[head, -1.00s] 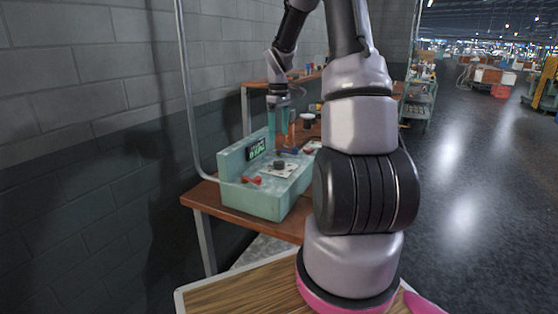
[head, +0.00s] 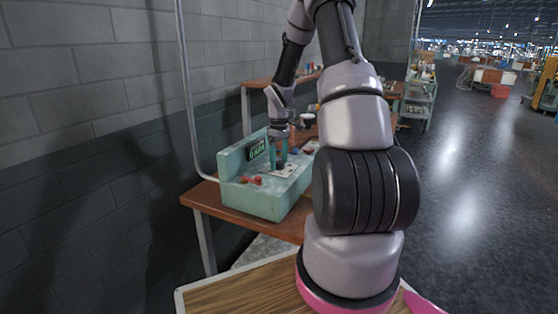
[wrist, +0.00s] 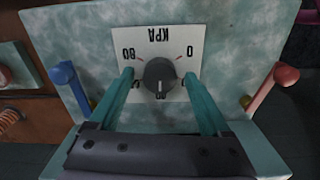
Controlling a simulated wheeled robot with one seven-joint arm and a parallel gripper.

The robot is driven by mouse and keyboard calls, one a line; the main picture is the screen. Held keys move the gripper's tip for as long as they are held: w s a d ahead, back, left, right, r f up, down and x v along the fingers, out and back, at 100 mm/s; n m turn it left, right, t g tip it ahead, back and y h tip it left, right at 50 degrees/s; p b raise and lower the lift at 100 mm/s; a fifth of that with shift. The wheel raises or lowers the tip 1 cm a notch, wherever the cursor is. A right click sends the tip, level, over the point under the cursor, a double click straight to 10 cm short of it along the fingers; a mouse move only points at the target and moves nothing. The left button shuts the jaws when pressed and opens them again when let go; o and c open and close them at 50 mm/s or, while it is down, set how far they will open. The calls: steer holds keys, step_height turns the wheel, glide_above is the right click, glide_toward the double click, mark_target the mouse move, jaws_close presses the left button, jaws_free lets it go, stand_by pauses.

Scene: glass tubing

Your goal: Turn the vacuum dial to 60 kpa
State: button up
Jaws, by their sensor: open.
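The vacuum dial (wrist: 160,76) is a round dark knob on a white plate (wrist: 161,37) marked KPA, with 80 and 0 readable and upside down in the wrist view. A pale mark on the knob points toward the bottom of that picture, at a number partly hidden. My gripper (wrist: 158,80) is open, with one teal finger on each side of the knob; I cannot tell whether they touch it. In the head view my gripper (head: 279,157) is down at the dial on the teal vacuum box (head: 262,202).
A red valve handle (head: 251,180) is on the box's front left. The wrist view shows a blue-handled lever (wrist: 64,75) and a red-handled lever (wrist: 284,76) beside the plate. The box stands on a wooden bench (head: 200,196) against a block wall.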

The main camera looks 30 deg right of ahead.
jaws_close()
steer(key=shift+m, duration=0.3)
steer(key=m, duration=1.1)
steer(key=shift+m, duration=0.3)
stand_by(0.3)
jaws_free()
